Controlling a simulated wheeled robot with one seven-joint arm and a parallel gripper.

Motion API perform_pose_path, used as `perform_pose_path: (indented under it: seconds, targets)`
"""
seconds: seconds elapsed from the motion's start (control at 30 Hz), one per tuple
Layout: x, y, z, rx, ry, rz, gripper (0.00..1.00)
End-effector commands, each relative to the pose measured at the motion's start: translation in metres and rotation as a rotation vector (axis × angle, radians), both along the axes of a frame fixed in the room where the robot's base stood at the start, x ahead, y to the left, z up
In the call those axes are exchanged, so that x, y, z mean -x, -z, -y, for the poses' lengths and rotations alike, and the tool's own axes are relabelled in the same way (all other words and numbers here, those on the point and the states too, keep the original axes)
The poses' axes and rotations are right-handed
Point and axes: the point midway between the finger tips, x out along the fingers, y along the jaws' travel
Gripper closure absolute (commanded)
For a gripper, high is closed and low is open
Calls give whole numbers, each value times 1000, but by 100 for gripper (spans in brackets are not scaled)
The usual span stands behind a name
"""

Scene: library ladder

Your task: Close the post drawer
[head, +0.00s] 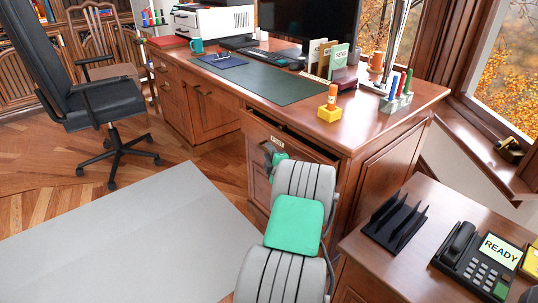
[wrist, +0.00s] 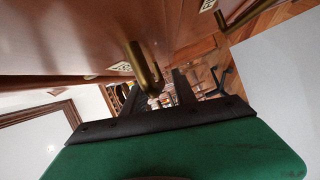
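The post drawer (head: 290,146) is the top drawer in the desk's right pedestal. It stands partly open, with a dark gap behind its front. Its front, with a pale label and a brass handle (wrist: 143,68), fills the top of the wrist view. My gripper (head: 272,156) is right at the drawer front in the head view, partly hidden by my arm. In the wrist view its dark fingers (wrist: 160,88) are apart, and the lower end of the brass handle shows between them. I cannot tell whether they touch it.
The wooden desk (head: 340,112) carries a yellow block (head: 329,113) near the drawer. A side table (head: 470,205) with a phone (head: 478,258) and a black rack (head: 395,222) stands at the right. An office chair (head: 95,100) is at the left. Floor and grey rug (head: 130,240) are clear.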

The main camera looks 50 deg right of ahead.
Motion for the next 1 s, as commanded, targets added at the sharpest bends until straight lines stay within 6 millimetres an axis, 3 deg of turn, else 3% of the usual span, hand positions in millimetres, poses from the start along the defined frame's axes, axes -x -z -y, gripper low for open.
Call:
perform_pose_path:
  seconds: [0.2, 0.6, 1.0]
  targets:
    - [0, -1, 1, 0, 0, 0, 67]
    - [0, -1, 0, 0, 0, 0, 100]
    - [0, 0, 0, 0, 0, 0, 100]
